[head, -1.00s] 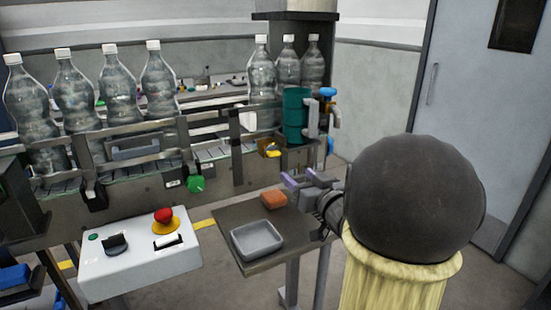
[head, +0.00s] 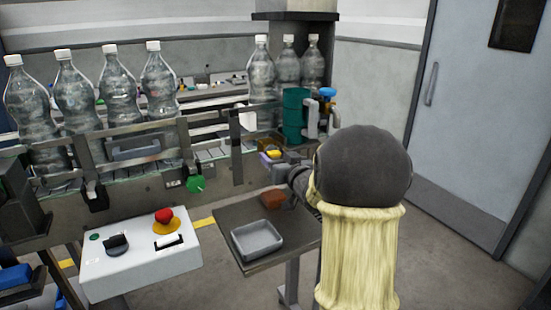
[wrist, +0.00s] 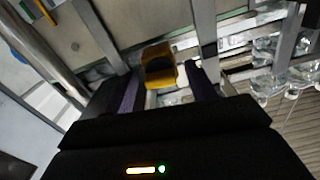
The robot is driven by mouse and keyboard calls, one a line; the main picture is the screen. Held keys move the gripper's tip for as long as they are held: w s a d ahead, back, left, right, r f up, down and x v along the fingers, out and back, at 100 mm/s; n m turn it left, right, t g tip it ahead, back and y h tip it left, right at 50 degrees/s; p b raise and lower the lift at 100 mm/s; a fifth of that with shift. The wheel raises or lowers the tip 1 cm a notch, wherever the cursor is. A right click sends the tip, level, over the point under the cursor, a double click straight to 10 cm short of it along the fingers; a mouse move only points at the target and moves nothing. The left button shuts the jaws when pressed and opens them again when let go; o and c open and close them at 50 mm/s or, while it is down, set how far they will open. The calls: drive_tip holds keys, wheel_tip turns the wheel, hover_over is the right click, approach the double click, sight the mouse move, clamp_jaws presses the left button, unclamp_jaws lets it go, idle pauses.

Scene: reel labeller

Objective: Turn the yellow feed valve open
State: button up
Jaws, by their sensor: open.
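The yellow feed valve (head: 274,154) is a small yellow handle below the green cylinder, at the right end of the bottle line. My gripper (head: 269,161) is right at it in the head view, with a purple finger beside the yellow part. In the wrist view the yellow valve (wrist: 159,66) lies between the tips of the two purple fingers of my gripper (wrist: 165,82). The fingers are apart, and gaps seem to show beside the valve. Whether either finger touches it I cannot tell. My arm hides part of the gripper in the head view.
The green cylinder (head: 295,115) and a blue-topped tap (head: 328,92) stand just above. A green knob (head: 195,184) is to the left. A control box (head: 140,265) stands front left.

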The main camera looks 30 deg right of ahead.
drive_tip(key=c, duration=1)
drive_tip(key=shift+n+b, duration=0.65)
drive_tip(key=shift+n, duration=0.15)
drive_tip(key=o, duration=1)
drive_tip(key=s, duration=1.7)
drive_tip(key=shift+s+d+b, duration=0.2)
drive_tip(key=shift+d+b, duration=0.1)
